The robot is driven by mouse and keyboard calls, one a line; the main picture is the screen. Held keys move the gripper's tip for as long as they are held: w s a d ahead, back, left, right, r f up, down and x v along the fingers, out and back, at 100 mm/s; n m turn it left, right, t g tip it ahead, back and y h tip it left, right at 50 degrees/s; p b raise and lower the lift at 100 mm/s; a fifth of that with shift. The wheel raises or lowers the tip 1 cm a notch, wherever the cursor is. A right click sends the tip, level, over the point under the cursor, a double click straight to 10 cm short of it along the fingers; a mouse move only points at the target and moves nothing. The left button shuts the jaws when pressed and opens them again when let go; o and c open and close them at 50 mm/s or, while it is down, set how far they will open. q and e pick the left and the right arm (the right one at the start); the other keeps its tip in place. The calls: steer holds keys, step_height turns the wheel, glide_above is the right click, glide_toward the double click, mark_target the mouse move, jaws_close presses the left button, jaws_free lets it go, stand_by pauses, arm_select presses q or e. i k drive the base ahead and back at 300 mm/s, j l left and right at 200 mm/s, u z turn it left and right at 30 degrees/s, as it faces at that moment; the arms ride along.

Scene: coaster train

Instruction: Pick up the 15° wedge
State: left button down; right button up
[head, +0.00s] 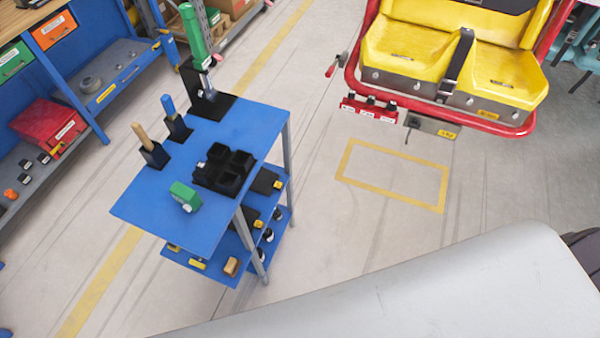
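A small green block (186,196) with a pale label lies on the top of the blue cart (140,208), near its front. It may be the 15° wedge, but its label is too small to read and its exact shape is unclear. Neither my left nor my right gripper shows in the head view.
On the cart stand a black compartment holder (222,171), a wooden-handled tool (143,138), a blue-handled tool (169,106) and a tall green-handled tool (194,36). Lower shelves hold small parts. A yellow-seated ride car (410,48) stands right; floor between is clear.

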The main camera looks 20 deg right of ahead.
mark_target(265, 181)
steer(key=z, duration=0.1)
steer(key=l+u, duration=0.15)
steer(key=u, duration=0.65)
steer(key=l+u, duration=0.45)
steer(key=l, duration=0.3)
steer(key=l+u, duration=0.5)
steer(key=l, duration=0.2)
